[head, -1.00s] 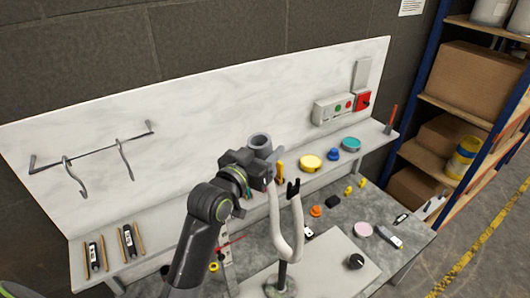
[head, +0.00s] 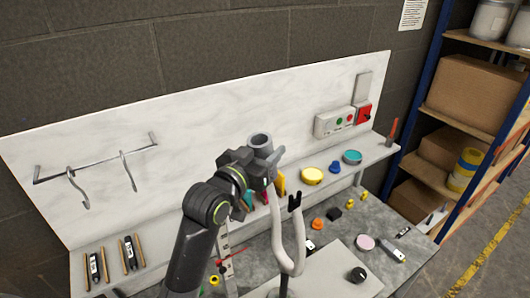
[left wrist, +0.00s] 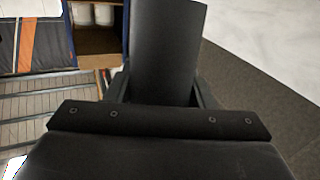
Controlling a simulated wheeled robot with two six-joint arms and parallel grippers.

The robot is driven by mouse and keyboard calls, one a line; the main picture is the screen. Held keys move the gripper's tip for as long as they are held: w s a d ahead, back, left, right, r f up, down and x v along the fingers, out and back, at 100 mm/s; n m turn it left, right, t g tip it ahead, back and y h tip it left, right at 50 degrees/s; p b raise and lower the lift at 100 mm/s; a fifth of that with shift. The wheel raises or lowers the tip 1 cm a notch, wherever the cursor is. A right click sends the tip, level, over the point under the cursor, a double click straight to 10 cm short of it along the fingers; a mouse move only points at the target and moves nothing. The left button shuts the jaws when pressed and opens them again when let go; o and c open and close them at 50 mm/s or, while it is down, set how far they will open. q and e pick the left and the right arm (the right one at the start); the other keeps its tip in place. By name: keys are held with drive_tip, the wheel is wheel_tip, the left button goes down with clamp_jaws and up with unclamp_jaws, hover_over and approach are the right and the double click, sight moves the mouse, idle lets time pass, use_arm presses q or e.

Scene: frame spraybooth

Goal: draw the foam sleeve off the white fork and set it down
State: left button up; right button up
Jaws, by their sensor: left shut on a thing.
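My left gripper (head: 262,162) is shut on the grey foam sleeve (head: 261,141), a short upright tube whose open top shows above the jaws. The sleeve also shows as a dark shape between the fingers in the left wrist view (left wrist: 168,50). The white fork (head: 278,228) stands upright on the bench with two prongs. Its right prong has a black notched tip. Its left prong rises to just below my gripper. The jaws hide the sleeve's lower end, so I cannot tell whether the prong tip is inside it. My right gripper is not in view.
A ledge (head: 330,168) behind the fork holds a yellow tin (head: 312,175), a teal tin (head: 352,157) and a blue knob (head: 334,167). Small parts lie on the grey bench, including a pink disc (head: 364,242).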

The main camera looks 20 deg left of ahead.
sight(265, 137)
use_arm(q)
drive_tip(key=shift+w+f, duration=0.1)
drive_tip(key=shift+f, duration=0.05)
drive_tip(key=shift+w+a+r, duration=0.1)
drive_tip(key=shift+r, duration=1.65)
drive_tip(key=shift+r, duration=2.1)
drive_tip(key=s+d+b, duration=0.1)
drive_tip(key=s+d, duration=0.4)
drive_tip(key=d, duration=0.1)
drive_tip(key=shift+d, duration=0.25)
